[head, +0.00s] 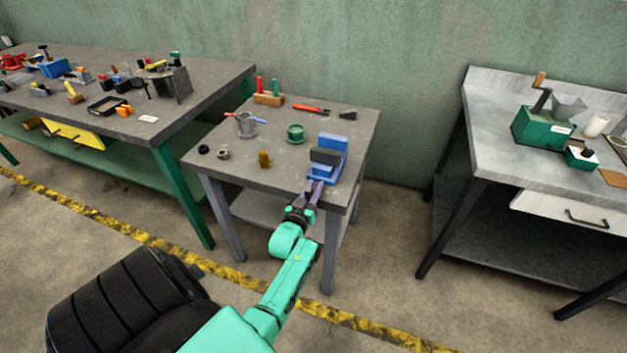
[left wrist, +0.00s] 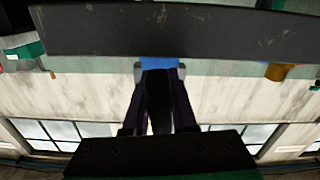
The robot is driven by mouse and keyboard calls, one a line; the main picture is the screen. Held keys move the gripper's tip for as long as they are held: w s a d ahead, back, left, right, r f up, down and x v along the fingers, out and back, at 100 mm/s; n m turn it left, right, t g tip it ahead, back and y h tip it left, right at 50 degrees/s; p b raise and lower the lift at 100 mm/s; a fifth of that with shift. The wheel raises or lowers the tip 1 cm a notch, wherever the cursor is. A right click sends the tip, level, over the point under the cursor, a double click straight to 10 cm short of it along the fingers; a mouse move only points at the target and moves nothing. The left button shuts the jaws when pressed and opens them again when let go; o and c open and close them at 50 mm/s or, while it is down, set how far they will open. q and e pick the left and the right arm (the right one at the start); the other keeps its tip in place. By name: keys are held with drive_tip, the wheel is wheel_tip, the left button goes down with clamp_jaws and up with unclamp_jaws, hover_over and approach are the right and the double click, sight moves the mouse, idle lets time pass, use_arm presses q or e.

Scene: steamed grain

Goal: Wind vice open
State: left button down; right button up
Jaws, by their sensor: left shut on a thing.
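The blue vice (head: 328,160) with dark grey jaws stands at the front right corner of the small grey table. My left gripper (head: 314,190) is at the near end of the vice, by the table's front edge, and is shut on its handle. The handle is mostly hidden by the fingers. In the left wrist view the two fingers (left wrist: 158,95) close around a dark part, with a bit of blue (left wrist: 160,62) just beyond. I cannot tell from these views how far apart the vice jaws are. My right gripper is not in view.
The small table (head: 230,167) also holds a green round pot (head: 295,133), a grey mug (head: 246,125) and a brass piece (head: 264,159). A cluttered bench (head: 200,70) stands left. Another bench (head: 490,110) with a green grinder (head: 540,128) stands right, beyond a floor gap.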

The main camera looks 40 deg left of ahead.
use_arm(q)
drive_tip(key=n, duration=0.3)
drive_tip(key=shift+w+r+n+p, duration=0.1)
drive_tip(key=shift+r+n+p, duration=0.2)
drive_tip(key=shift+r+n, duration=0.1)
drive_tip(key=n, duration=0.4)
drive_tip(key=shift+f+n, duration=0.1)
drive_tip(key=shift+n, duration=0.2)
drive_tip(key=n, duration=0.4)
drive_tip(key=shift+n, duration=2.1)
drive_tip(key=c, duration=1)
unclamp_jaws()
drive_tip(key=shift+f, duration=0.2)
